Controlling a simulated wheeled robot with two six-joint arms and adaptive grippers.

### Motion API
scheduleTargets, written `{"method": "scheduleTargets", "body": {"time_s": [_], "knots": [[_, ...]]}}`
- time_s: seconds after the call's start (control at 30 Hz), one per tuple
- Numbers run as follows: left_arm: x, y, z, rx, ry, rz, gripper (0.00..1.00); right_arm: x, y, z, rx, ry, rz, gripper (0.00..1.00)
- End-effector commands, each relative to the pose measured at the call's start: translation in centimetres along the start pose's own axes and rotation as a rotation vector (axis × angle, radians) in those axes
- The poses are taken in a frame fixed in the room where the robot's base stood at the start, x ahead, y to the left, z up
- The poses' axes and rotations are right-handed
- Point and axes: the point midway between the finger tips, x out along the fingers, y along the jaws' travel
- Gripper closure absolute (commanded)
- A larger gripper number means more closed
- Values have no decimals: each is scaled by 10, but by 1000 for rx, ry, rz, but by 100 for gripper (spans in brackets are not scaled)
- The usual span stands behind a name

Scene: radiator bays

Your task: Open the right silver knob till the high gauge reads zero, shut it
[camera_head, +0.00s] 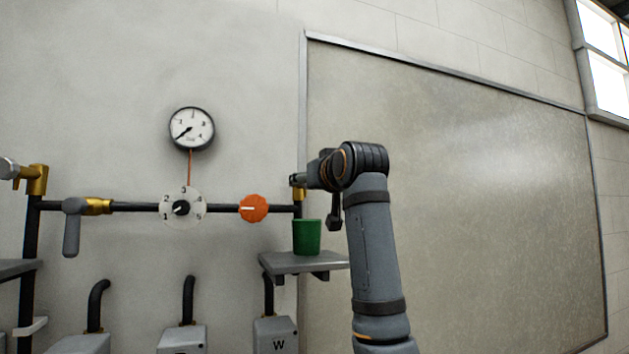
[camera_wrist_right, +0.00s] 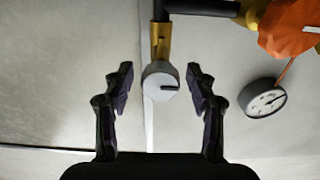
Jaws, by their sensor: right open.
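The right silver knob (camera_wrist_right: 160,80) is a round pale cap with a dark mark pointing right, on a brass fitting (camera_wrist_right: 161,40). My right gripper (camera_wrist_right: 160,68) is open, with one finger on each side of the knob and a visible gap on both sides. In the head view my right wrist hides most of the knob, and the brass fitting (camera_head: 298,194) shows beneath. The high gauge (camera_head: 191,128) is round and white; its needle points lower left, at or near zero. The gauge also shows upside down in the wrist view (camera_wrist_right: 263,98). My left gripper is out of view.
Another silver knob (camera_head: 9,168) is at the far left. The pipe carries a grey lever (camera_head: 72,230), a numbered dial (camera_head: 182,207) and an orange knob (camera_head: 253,208). A green cup (camera_head: 307,237) stands on a small shelf (camera_head: 293,264) below my right wrist.

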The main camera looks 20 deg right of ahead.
Motion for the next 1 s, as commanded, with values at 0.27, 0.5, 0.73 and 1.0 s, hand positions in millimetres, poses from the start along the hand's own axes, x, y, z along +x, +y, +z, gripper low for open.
{"method": "scheduleTargets", "body": {"time_s": [0.27, 0.5, 0.73, 1.0], "knots": [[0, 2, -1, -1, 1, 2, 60, -58, 0, -1, 0, 5, 0, 43], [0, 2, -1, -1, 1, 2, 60, -105, 0, -1, 0, 3, 0, 43], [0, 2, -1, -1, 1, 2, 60, -118, 0, 0, 0, 1, 0, 43], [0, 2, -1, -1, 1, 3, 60, -117, 0, 0, 0, 1, 0, 43]]}}
